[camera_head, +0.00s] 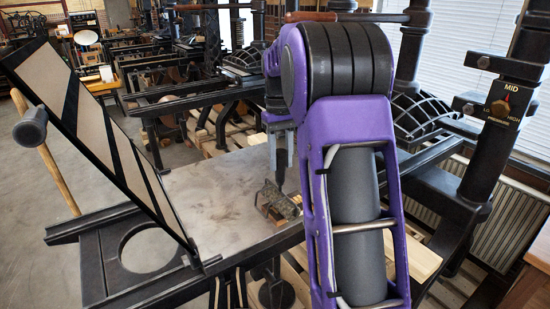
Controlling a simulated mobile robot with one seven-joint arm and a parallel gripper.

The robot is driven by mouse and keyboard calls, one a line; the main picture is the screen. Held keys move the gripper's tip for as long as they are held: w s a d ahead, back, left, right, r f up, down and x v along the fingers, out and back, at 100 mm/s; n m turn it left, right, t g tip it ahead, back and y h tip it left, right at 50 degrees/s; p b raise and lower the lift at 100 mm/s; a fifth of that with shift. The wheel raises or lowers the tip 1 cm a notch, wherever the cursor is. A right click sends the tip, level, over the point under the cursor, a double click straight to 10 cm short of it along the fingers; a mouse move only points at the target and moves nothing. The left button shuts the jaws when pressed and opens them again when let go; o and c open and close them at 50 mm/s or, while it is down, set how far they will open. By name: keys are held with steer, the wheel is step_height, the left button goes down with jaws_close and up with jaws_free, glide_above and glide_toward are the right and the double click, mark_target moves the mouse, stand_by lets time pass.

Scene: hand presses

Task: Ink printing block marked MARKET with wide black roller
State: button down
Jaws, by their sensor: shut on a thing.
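My gripper (281,172) points down over the press bed, partly hidden by my purple arm. It is shut on the upright dark handle of what looks like the wide black roller (279,188). The roller's lower end is at a small block (264,207) with a brown wooden edge and a dark top, lying on the grey metal bed (205,190). I cannot tell whether the roller touches the block. No lettering on the block is readable, so I cannot tell whether it is marked MARKET.
A hinged frame (95,130) with pale panels stands tilted open at the left. A dial marked MID (505,103) is on the black press post at the right. Other presses stand behind. The left part of the bed is clear.

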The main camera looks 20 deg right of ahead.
steer(key=w+d, duration=0.1)
steer(key=d, duration=0.6)
steer(key=shift+w+d, duration=0.25)
steer(key=shift+d, duration=0.05)
stand_by(4.2)
steer(key=s+a, duration=0.2)
steer(key=a, duration=0.8)
stand_by(1.0)
steer(key=shift+r, duration=0.15)
